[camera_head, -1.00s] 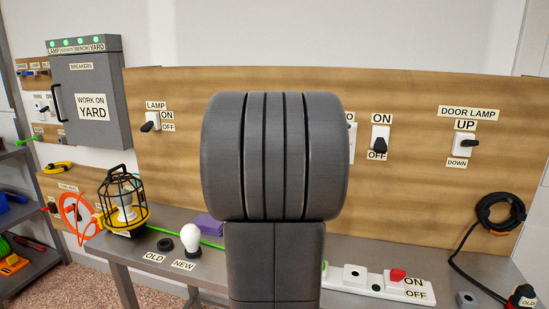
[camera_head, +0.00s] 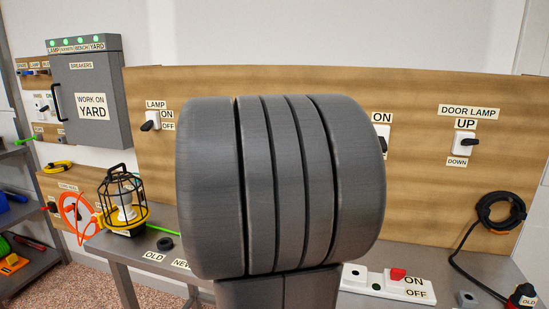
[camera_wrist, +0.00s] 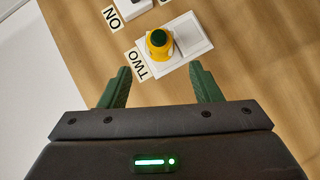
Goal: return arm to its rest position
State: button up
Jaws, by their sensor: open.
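My gripper (camera_wrist: 160,88) shows in the wrist view with its two green fingers spread apart and nothing between them. Beyond the fingertips is a white wall plate with a yellow and green knob (camera_wrist: 158,40) on the wooden board, beside a label reading TWO. My gripper does not touch it as far as I can see. In the head view my own grey arm link (camera_head: 280,185) fills the middle and hides my gripper and part of the board.
The wooden board (camera_head: 420,85) carries the LAMP switch (camera_head: 150,121) and DOOR LAMP switch (camera_head: 465,144). On the grey bench are a caged lamp (camera_head: 124,202) and a white power strip (camera_head: 375,284). A coiled black cable (camera_head: 498,212) hangs at right. A breaker box (camera_head: 88,95) is at left.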

jog(key=v, duration=0.5)
jog(key=x, duration=1.3)
jog(key=shift+w+d+f, duration=0.15)
jog(key=shift+w+d, duration=0.05)
jog(key=shift+d, duration=0.15)
jog(key=s+p, duration=0.1)
jog(key=s+a+p, duration=0.1)
jog(key=s, duration=0.1)
jog(key=shift+p, duration=0.3)
jog(key=shift+a, duration=0.1)
